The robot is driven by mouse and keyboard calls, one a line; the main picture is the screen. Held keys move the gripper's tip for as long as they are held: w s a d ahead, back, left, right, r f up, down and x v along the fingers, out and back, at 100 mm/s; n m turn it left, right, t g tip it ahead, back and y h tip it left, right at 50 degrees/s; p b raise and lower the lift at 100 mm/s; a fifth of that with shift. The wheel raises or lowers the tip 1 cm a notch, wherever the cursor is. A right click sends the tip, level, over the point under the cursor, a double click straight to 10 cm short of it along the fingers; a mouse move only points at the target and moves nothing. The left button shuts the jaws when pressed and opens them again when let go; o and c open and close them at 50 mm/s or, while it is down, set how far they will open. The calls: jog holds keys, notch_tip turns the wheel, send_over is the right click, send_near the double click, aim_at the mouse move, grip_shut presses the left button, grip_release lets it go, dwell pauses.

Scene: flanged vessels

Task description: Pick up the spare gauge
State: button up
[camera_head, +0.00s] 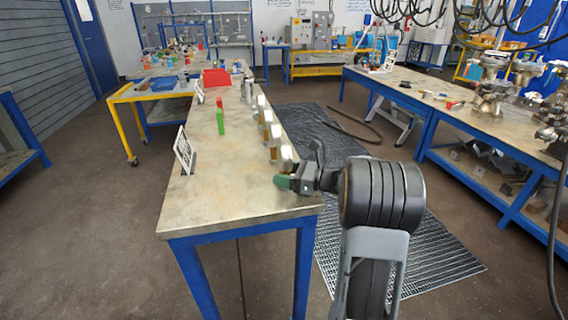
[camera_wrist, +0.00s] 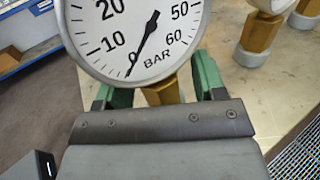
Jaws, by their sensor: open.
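A round pressure gauge (camera_wrist: 110,35) with a white dial marked BAR fills the top of the wrist view, its needle close to 0. Its brass stem (camera_wrist: 163,93) shows between the two green fingers of my gripper (camera_wrist: 163,80). The fingers are open, one on each side; I cannot tell whether either touches the stem. In the head view my gripper (camera_head: 287,182) is at the near right edge of the workbench, by the nearest gauge (camera_head: 286,153) of a row. No label shows which gauge is the spare.
More gauges (camera_head: 266,116) stand in a row along the right edge of the workbench (camera_head: 235,188). A green bottle (camera_head: 220,121), a sign (camera_head: 184,151) and a red bin (camera_head: 216,77) are on it. Flanged metal vessels (camera_head: 492,88) stand on the right bench. The workbench's near end is clear.

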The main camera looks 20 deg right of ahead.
jog(key=c, duration=1.1)
jog(key=shift+c, duration=0.2)
jog(key=shift+r, duration=0.1)
